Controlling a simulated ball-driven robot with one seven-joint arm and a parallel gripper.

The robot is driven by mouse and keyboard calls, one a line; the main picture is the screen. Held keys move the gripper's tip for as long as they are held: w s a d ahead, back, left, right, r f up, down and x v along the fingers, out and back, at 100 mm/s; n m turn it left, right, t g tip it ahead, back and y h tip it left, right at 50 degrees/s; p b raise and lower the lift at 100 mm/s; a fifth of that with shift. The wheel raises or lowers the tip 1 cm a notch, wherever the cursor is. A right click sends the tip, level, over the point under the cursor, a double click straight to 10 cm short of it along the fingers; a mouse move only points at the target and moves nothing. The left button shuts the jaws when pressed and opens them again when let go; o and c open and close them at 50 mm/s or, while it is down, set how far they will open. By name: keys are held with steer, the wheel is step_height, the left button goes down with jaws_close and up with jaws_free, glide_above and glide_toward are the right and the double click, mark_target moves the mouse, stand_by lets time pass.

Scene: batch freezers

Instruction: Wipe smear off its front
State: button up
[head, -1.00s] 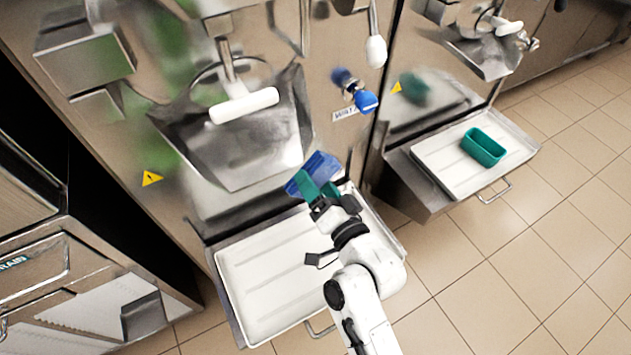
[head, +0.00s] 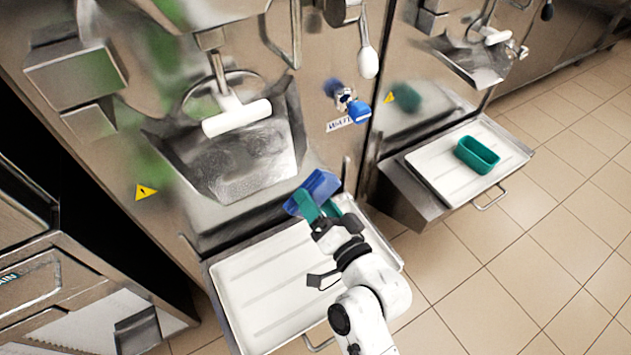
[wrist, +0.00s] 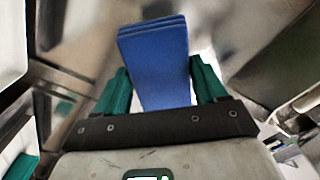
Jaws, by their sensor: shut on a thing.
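The steel front of the near batch freezer (head: 300,110) fills the upper left of the head view. Blurred green patches (head: 150,130) show on it left of the chute; I cannot tell smear from reflection. Cloudy grey marks show inside the steel chute (head: 240,165). My gripper (head: 322,208) has green fingers and is shut on a folded blue cloth (head: 320,186). The cloth sticks out past the fingertips in the wrist view (wrist: 155,60). It is at the lower right of the chute, above the white tray; contact with the steel is unclear.
The white tray (head: 262,285) below the chute is empty. A second freezer at right has a tray (head: 430,165) holding a green container (head: 477,154). A white-handled lever (head: 237,117) and a blue-handled tap (head: 358,110) jut from the near front. Tiled floor is clear at right.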

steer(key=w+a+r+p, duration=0.1)
steer(key=w+a+p, duration=0.1)
steer(key=w, duration=0.3)
steer(key=shift+w+a+r, duration=0.2)
steer(key=shift+a+r, duration=0.15)
steer(key=shift+a, duration=0.5)
steer(key=shift+p+x, duration=0.35)
steer(key=shift+x, duration=0.7)
steer(key=w+d+b, duration=0.1)
steer(key=b, duration=0.1)
steer(key=w+d+b, duration=0.1)
steer(key=d+b, duration=0.1)
steer(key=b, duration=0.1)
steer(key=shift+w+d, duration=0.1)
steer(key=shift+d, duration=0.1)
stand_by(0.4)
